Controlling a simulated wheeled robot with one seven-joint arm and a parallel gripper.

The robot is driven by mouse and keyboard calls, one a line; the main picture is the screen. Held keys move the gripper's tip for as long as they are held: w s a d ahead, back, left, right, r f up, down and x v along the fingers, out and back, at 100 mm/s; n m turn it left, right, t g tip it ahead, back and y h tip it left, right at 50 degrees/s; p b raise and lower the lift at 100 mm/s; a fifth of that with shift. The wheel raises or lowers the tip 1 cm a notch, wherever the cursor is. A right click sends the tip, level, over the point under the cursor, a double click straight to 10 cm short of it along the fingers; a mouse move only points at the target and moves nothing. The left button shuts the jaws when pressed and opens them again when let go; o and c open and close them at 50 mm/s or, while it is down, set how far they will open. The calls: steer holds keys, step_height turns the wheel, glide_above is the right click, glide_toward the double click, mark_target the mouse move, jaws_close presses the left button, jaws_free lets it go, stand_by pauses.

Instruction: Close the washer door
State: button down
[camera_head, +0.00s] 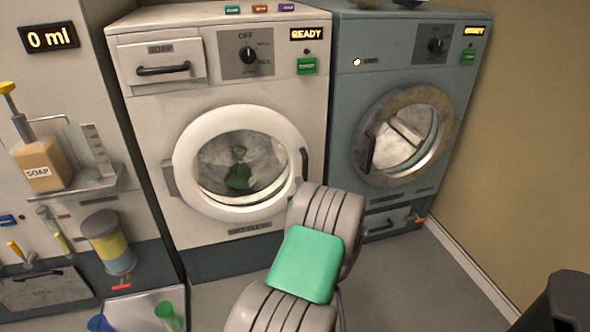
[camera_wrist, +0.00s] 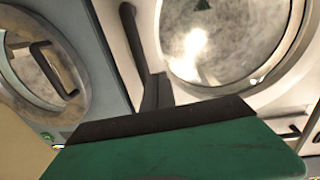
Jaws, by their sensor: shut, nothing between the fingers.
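The washer (camera_head: 140,110) is the white machine in the head view. Its round door (camera_head: 196,127) has a white ring and glass, with a hinge block on the left and a dark handle (camera_head: 305,164) on the right. The door lies over the opening and looks flush or nearly so; I cannot tell whether it is latched. A dark green item shows behind the glass. In the wrist view, my gripper (camera_wrist: 157,91) is shut and empty, close by the dark handle (camera_wrist: 131,40) at the door's edge. Contact is unclear. My arm hides the fingertips in the head view.
A blue-grey dryer (camera_head: 345,95) stands right of the washer, its round door (camera_head: 440,103) facing out. A soap dispenser shelf (camera_head: 75,185) and a yellow-blue canister (camera_head: 107,243) are at left. Grey floor (camera_head: 420,285) is open at right, beside the wall.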

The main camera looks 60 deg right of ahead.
mark_target(293, 163)
steer(key=x, duration=0.8)
steer(key=shift+w+d, duration=0.25)
